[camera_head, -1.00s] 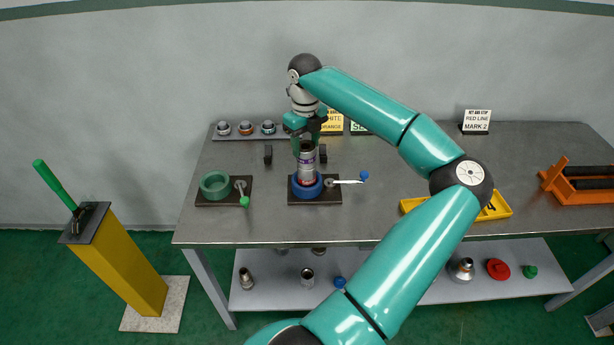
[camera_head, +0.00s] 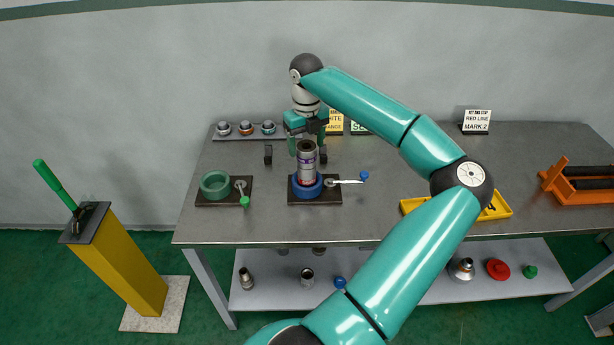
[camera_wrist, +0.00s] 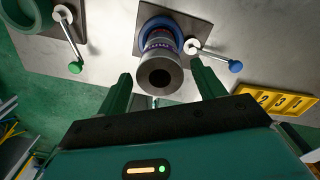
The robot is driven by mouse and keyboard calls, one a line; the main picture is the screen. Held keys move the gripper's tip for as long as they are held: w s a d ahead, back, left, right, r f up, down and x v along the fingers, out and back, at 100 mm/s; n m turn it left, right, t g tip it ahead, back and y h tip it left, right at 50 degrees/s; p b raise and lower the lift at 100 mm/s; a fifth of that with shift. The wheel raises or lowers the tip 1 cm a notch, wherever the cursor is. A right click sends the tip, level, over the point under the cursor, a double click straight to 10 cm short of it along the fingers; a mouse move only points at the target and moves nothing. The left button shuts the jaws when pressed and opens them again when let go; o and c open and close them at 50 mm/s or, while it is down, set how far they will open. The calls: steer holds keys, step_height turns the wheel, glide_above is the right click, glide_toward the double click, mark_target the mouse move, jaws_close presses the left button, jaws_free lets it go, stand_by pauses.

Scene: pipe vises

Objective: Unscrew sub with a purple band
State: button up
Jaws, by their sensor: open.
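The sub with a purple band (camera_head: 306,158) stands upright in the blue vise (camera_head: 308,192) on the table. It is a grey metal cylinder, and its open top and purple band (camera_wrist: 159,42) show in the wrist view. My gripper (camera_head: 307,143) is above and just behind the sub in the head view. In the wrist view its two green fingers (camera_wrist: 160,88) are spread apart, one on each side of the sub's top end, with gaps. Nothing is held. The blue-knobbed vise handle (camera_head: 363,176) points right.
A green vise (camera_head: 215,184) stands to the left, its handle with a green knob. A yellow numbered tray (camera_head: 498,206) lies right. Several ringed parts sit on a rack (camera_head: 287,131) behind. An orange rack (camera_head: 558,185) is at far right. A shelf (camera_head: 390,293) holds more parts.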

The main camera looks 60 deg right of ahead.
steer(key=m, duration=0.7)
steer(key=shift+d, duration=0.1)
steer(key=m, duration=1.3)
steer(key=shift+r, duration=0.1)
steer(key=m, duration=0.6)
steer(key=shift+d, duration=0.1)
steer(key=shift+a, duration=0.2)
steer(key=shift+c, duration=0.5)
